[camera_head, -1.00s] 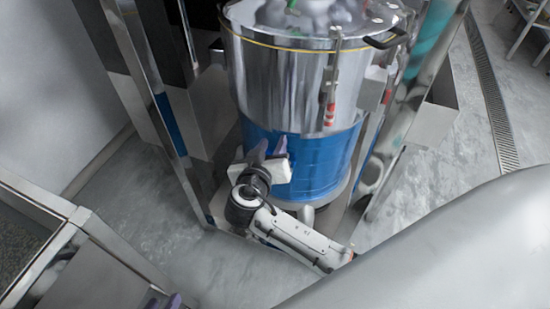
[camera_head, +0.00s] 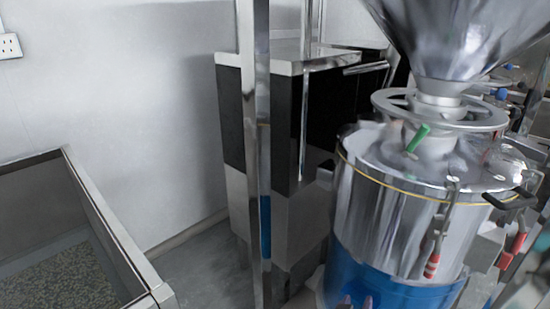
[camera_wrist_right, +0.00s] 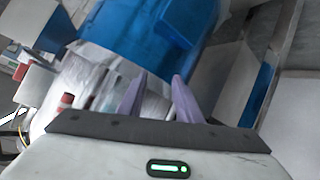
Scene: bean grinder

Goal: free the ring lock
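The grinder has a metal ring (camera_head: 385,100) with spokes around its neck, below the funnel. My right gripper (camera_head: 357,301) shows only as two purple fingertips at the bottom edge of the head view, in front of the blue lower drum (camera_head: 395,292), well below the ring. In the right wrist view its fingers (camera_wrist_right: 158,84) are apart with nothing clearly held between them. My left gripper is not in view.
Latches with red grips (camera_head: 432,265) hang on the steel drum's side. A black handle (camera_head: 511,199) juts from the lid at right. A metal post (camera_head: 255,150) and a dark cabinet (camera_head: 232,130) stand left of the grinder. A bin of beans (camera_head: 60,285) is at lower left.

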